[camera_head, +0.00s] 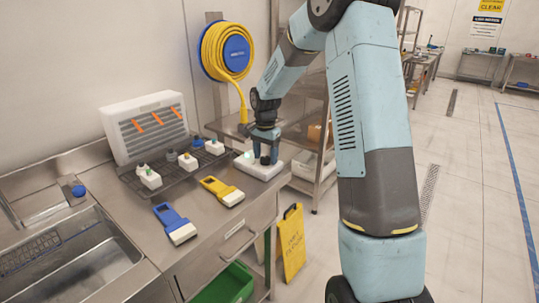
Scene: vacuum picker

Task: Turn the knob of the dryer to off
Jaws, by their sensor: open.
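A white louvred unit with orange strips (150,125), which looks like the dryer, stands against the wall at the back left of the steel counter. No knob can be made out on its visible face. A low white box (262,172) with a small green spot on top sits at the counter's right end. My gripper (266,161) is open and points down at the top of this white box. Whether the fingers touch it, and what lies between them, cannot be told at this size. A round blue knob-like part (79,191) sits on the counter left of the rack.
A dark wire rack (180,172) holds several small white blocks with fittings. A sink (75,260) is at left. A yellow floor sign (292,243) stands by the counter's right end; open floor lies further right.

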